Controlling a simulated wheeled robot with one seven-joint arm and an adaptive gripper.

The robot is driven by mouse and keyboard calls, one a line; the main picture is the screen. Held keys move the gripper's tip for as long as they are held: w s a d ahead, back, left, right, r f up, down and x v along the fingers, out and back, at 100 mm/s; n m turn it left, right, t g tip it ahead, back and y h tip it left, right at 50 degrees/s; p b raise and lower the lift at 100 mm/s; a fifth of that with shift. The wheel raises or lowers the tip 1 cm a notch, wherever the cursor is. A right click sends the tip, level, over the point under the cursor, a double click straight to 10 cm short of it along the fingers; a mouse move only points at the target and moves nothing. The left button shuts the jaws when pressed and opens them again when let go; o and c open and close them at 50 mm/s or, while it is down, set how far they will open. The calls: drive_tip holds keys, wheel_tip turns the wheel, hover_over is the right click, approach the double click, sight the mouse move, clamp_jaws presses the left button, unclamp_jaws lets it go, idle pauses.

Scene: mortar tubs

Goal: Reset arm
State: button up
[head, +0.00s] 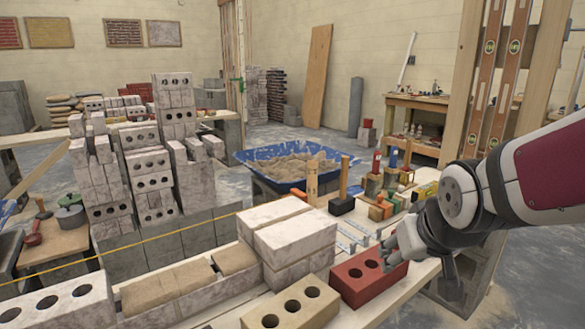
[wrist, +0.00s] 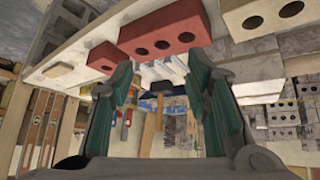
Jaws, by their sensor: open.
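The red brick (wrist: 162,35) lies beyond the fingertips there, resting on the bench. My gripper hides part of the bench edge in the head view.
A tan brick (head: 292,304) and stacked grey blocks (head: 288,235) stand left of the red brick. Hand tools (head: 375,187) and a blue tub (head: 252,157) of sand are behind. A yellow string (head: 200,222) crosses the left. Floor (head: 525,262) at right is partly clear.

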drive_tip(key=s+g, duration=0.7)
drive_tip(key=s, duration=2.1)
wheel_tip(320, 180, up, 31)
drive_tip(key=t+p, duration=0.3)
drive_tip(key=p, duration=2.5)
drive_tip(key=shift+s+f+m+t, duration=0.2)
drive_tip(key=shift+s+m+t, duration=0.1)
drive_tip(key=shift+s+t, duration=0.1)
